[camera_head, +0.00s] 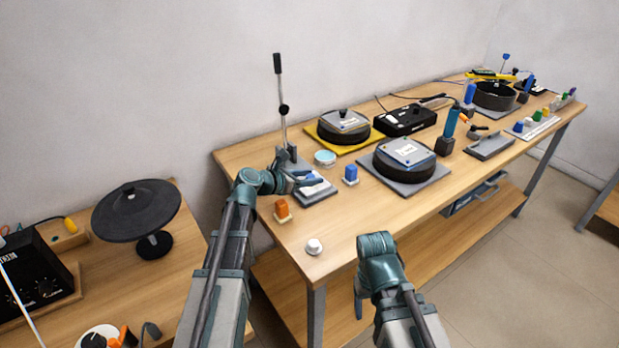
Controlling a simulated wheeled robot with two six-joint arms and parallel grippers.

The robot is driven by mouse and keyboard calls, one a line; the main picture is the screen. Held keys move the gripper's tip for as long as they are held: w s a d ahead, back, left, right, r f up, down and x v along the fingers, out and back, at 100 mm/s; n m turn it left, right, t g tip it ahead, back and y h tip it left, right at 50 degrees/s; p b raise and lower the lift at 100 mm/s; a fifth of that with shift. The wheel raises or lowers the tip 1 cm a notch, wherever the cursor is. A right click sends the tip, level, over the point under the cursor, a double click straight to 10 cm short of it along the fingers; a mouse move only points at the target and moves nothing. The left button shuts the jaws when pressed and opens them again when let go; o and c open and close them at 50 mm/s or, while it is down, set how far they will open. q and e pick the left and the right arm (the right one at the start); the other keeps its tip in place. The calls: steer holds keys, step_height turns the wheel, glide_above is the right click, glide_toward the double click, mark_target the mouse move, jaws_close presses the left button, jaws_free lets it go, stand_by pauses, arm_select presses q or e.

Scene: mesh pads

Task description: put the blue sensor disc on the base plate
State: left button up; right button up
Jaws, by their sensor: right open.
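A small round light-blue disc (325,157) lies on the wooden bench, behind my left gripper. It looks like the blue sensor disc. A grey plate (440,172) lies under a black round pad (385,168), and a yellow plate (374,143) lies under another; I cannot tell which plate is the base plate. My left gripper (308,180) is over the grey foot (318,196) of an upright stand, near a white block; its jaws are too small to read. My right gripper (359,308) is open, pointing down in front of the bench edge, apart from everything.
The stand's tall rod (282,100) rises beside my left gripper. A blue block (351,172), an orange block (283,209) and a white knob (314,246) stand on the bench. A black box (405,119) is behind. The bench's front middle is clear.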

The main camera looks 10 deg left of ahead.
arm_select(q)
steer(key=shift+o, duration=0.5)
steer(key=shift+r+p, duration=0.3)
steer(key=p+v, duration=0.4)
steer(key=v, duration=0.8)
steer(key=shift+s+a+f, duration=0.1)
steer(key=shift+f, duration=0.05)
